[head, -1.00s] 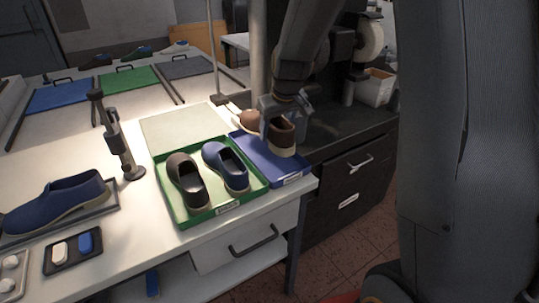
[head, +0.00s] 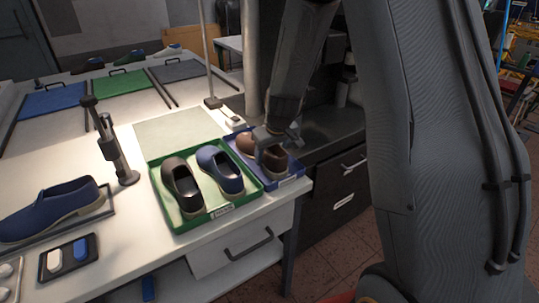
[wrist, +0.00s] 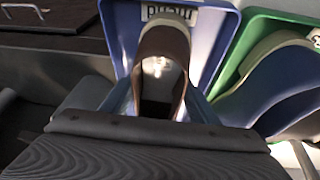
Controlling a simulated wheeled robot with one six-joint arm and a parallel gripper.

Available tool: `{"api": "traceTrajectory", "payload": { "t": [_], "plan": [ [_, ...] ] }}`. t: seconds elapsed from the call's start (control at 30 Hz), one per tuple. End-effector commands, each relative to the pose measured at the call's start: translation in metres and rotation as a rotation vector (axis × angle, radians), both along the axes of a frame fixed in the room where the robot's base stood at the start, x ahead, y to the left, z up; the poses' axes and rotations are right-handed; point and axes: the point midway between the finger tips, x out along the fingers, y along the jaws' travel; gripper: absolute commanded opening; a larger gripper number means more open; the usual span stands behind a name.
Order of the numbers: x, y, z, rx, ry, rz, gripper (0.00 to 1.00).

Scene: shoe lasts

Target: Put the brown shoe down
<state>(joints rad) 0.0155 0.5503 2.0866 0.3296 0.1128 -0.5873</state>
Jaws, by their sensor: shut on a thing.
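The brown shoe (head: 274,161) with a pale sole is at the right of the blue tray (head: 291,182). My gripper (head: 272,143) is over its heel end and shut on it. In the wrist view the shoe (wrist: 164,45) points to the tray's label edge, with my gripper (wrist: 160,108) around it, a finger on each side. The blue tray (wrist: 212,50) surrounds it there. The shoe is low in the tray; I cannot tell whether its sole touches the floor.
The green tray (head: 217,215) stands just left, holding a dark brown shoe (head: 181,187) and a blue shoe (head: 220,170). A stand (head: 118,155) and a large blue shoe (head: 48,211) are further left. A dark cabinet (head: 340,190) is at the right.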

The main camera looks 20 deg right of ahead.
Motion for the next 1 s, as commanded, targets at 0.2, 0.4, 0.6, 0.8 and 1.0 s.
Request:
{"api": "traceTrajectory", "payload": {
  "t": [0.2,0.4,0.6,0.8,1.0],
  "plan": [
    [0.0,0.0,-0.001,0.0,0.0,0.0,0.73],
    [0.0,0.0,-0.001,0.0,0.0,0.0,0.73],
    [-0.001,0.0,0.004,0.0,-0.001,0.001,0.73],
    [-0.011,-0.001,0.031,-0.001,-0.004,0.002,0.73],
    [-0.024,-0.002,0.061,-0.001,-0.004,0.002,0.73]
  ]
}}
